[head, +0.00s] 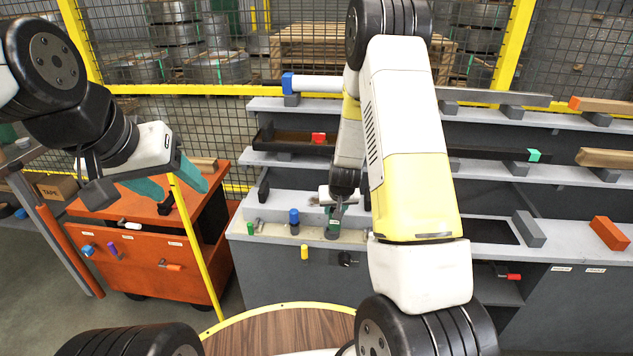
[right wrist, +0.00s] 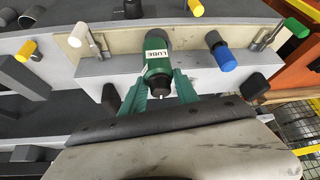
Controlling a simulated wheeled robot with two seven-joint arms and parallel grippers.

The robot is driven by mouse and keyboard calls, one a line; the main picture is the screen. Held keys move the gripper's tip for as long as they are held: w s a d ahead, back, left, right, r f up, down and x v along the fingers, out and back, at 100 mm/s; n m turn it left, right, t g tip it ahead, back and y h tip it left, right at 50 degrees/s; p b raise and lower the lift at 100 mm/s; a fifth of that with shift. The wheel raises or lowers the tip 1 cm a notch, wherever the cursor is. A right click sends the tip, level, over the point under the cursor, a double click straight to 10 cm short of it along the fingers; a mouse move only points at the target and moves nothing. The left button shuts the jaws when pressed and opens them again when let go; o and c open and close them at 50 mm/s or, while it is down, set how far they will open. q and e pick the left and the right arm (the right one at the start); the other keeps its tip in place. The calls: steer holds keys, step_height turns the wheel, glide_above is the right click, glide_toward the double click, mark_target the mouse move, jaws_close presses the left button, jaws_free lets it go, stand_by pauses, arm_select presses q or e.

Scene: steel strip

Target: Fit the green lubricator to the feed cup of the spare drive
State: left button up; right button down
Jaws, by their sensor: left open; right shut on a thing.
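The green lubricator (right wrist: 157,48) has a white "LUBE" label and a dark end. In the right wrist view it lies between the two green fingers of my right gripper (right wrist: 158,84), which is shut on it. In the head view the lubricator (head: 332,229) is a small green shape at the pale strip on the bench front, partly hidden by my right gripper (head: 337,203). I cannot tell whether it touches anything there. My left gripper (head: 172,188) is open and empty, above the orange cabinet. I cannot tell which fitting is the feed cup.
Blue (head: 294,222), green (head: 250,228) and yellow (head: 304,252) capped fittings sit close along the bench front. The orange cabinet (head: 195,262) stands at left, beside a yellow post. Grey shelves (head: 490,122) with bars and blocks stand behind my right arm.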

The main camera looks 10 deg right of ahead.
steer(key=w+r, duration=0.1)
steer(key=r, duration=0.1)
steer(key=w+r, duration=0.1)
steer(key=w, duration=0.1)
steer(key=shift+w+r, duration=0.2)
steer(key=shift+r, duration=0.15)
steer(key=shift+s, duration=0.1)
steer(key=shift+f, duration=2.95)
steer(key=shift+f, duration=1.75)
steer(key=c, duration=0.8)
jaws_free()
steer(key=shift+c, duration=0.2)
steer(key=shift+v, duration=3.85)
steer(key=shift+d, duration=0.15)
